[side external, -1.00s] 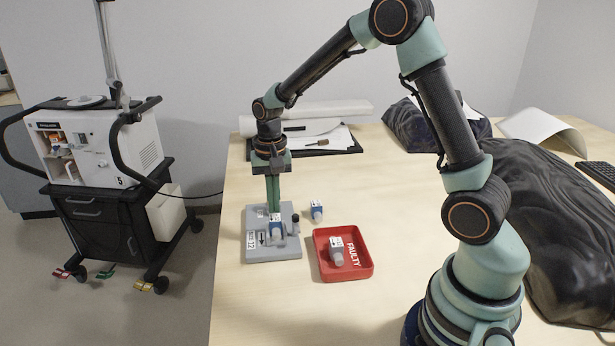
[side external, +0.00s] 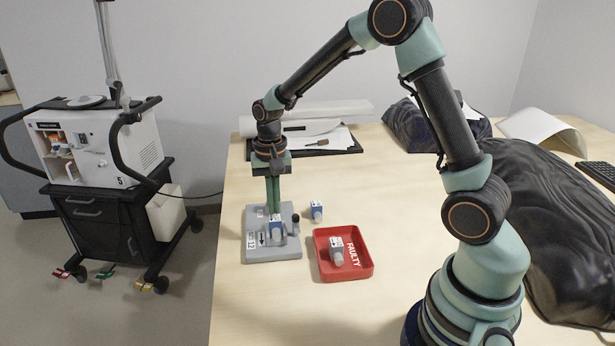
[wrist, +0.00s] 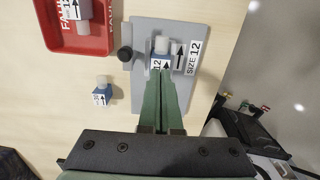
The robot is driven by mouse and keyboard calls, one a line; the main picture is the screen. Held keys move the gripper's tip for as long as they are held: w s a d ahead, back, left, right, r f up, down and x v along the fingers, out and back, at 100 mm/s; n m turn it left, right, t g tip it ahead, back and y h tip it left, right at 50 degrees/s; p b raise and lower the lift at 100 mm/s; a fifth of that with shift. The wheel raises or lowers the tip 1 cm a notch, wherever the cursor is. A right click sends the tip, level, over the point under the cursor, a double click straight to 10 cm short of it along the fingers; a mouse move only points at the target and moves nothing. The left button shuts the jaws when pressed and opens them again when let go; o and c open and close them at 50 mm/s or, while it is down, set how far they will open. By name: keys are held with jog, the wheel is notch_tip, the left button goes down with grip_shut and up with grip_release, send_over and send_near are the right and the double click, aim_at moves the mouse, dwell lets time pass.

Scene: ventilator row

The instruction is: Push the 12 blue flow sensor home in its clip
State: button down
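The blue sensor labelled 12 (side external: 277,230) lies on the grey plate marked SIZE 12 (side external: 260,252). In the wrist view the sensor (wrist: 161,62) shows its blue body, white label and grey end just past my fingertips. My gripper (side external: 273,208) points down over the plate, right behind the sensor. In the wrist view my gripper (wrist: 162,74) has its two green fingers together, with the tips at or against the sensor's near end. The fingers hide part of that end. The clip under the sensor is hard to make out, so I cannot tell how deep the sensor sits.
A second blue sensor (side external: 316,210) stands on the table right of the plate. A red tray marked FAULTY (side external: 362,272) holds another sensor (side external: 337,250). A black knob (wrist: 125,54) rises from the plate's edge. The table in front of the plate is clear.

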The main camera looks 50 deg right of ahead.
aim_at(275, 218)
jog(key=shift+f, duration=0.7)
dwell(0.3)
jog(key=shift+r, duration=3.5)
jog(key=s+a+r+n+t, duration=0.2)
jog(key=s+r+n, duration=0.2)
jog(key=s, duration=0.3)
jog(key=s+a+r+n+t, duration=0.2)
jog(key=s+r+n+t, duration=0.1)
jog(key=s+r+n, duration=0.2)
jog(key=shift+s+r+t, duration=0.3)
jog(key=shift+s+r, duration=0.15)
jog(key=shift+s, duration=0.75)
